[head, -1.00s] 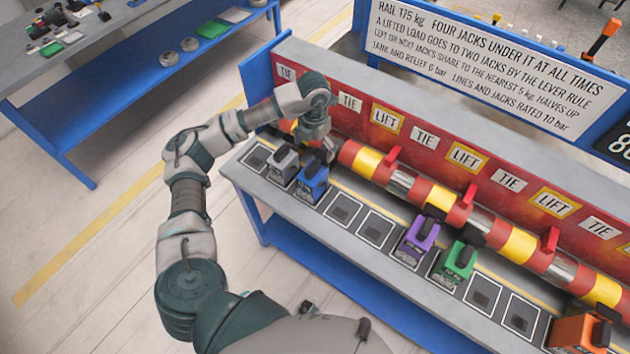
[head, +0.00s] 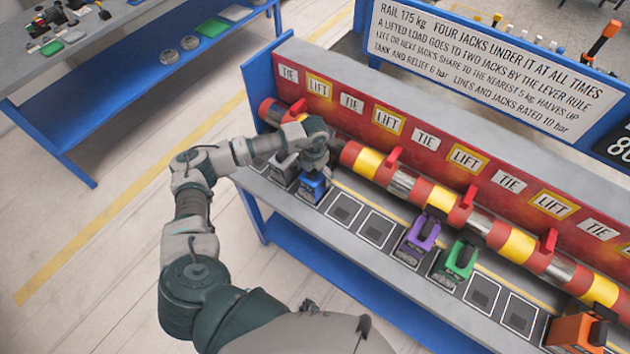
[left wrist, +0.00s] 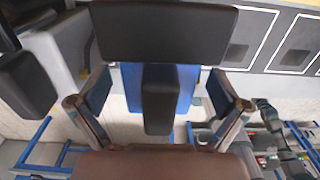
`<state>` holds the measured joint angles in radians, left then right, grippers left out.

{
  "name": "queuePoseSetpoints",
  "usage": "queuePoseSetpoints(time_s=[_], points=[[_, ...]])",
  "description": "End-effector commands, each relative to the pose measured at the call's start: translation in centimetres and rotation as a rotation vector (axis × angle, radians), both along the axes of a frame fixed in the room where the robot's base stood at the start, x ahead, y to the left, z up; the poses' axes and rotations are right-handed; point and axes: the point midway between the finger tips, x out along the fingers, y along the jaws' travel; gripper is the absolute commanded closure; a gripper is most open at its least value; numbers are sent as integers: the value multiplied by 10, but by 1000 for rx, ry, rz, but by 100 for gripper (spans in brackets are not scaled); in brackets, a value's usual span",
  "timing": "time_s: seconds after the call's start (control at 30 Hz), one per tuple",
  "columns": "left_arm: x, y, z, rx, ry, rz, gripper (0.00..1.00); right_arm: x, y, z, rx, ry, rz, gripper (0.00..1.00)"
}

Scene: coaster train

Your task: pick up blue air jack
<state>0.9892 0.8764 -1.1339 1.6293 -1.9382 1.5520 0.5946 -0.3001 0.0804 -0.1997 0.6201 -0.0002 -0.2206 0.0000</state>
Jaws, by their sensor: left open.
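The blue air jack (head: 312,188) stands on the grey bench shelf, just right of a grey jack. My left gripper (head: 315,172) is right over it in the head view and hides its top. In the left wrist view the jack's blue body (left wrist: 188,78) shows behind its dark handle (left wrist: 160,108). The open fingers of my left gripper (left wrist: 160,100) stand apart to either side of that handle. I cannot tell whether they touch it. My right gripper is not in view.
The grey jack (head: 284,168) stands close by on the left and also shows in the left wrist view (left wrist: 62,48). Purple (head: 418,238), green (head: 456,263) and orange (head: 580,332) jacks stand farther right. A red and yellow rail (head: 440,198) runs behind. Empty square pads lie between blue and purple.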

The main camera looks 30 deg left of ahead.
Motion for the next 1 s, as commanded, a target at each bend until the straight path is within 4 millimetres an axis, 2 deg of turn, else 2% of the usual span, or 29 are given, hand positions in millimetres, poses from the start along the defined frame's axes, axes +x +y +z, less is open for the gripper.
queuePoseSetpoints(time_s=[0.13,0.5,0.53,0.83,1.0], points=[[0,-1,0,1,0,1,0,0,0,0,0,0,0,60],[0,-4,1,3,1,0,92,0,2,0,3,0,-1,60],[1,-3,3,2,-3,0,97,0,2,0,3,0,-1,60],[1,-1,4,0,-4,1,97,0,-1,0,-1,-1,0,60],[1,-1,13,0,-5,2,97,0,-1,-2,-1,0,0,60]])
